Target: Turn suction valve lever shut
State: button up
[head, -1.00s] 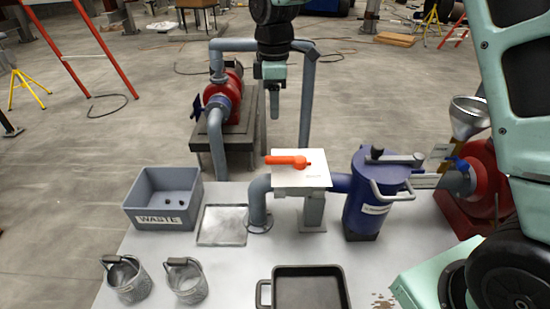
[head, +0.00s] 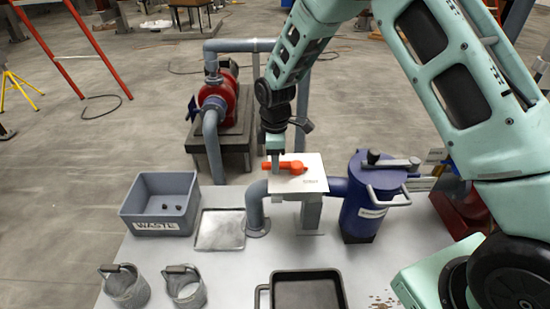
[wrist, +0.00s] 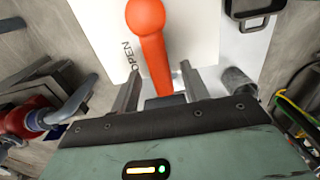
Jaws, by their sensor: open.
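The orange suction valve lever (head: 284,167) lies over a white plate (head: 312,182) on the grey pipe, its handle pointing left in the head view. In the wrist view the lever (wrist: 151,45) runs down from its round hub, beside the word OPEN on the plate (wrist: 100,22). My gripper (head: 274,166) is at the lever's handle end. In the wrist view my gripper (wrist: 158,82) is open, with one finger on each side of the handle and gaps visible. Whether a finger touches the handle is hard to tell.
A blue strainer vessel (head: 365,200) stands right of the valve. A grey waste bin (head: 160,205), a shallow tray (head: 219,229), two mesh baskets (head: 125,287) and a dark pan (head: 307,273) are around it. A red pump (head: 219,95) stands behind.

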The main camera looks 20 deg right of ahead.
jog(key=shift+f, duration=0.25)
grip_shut()
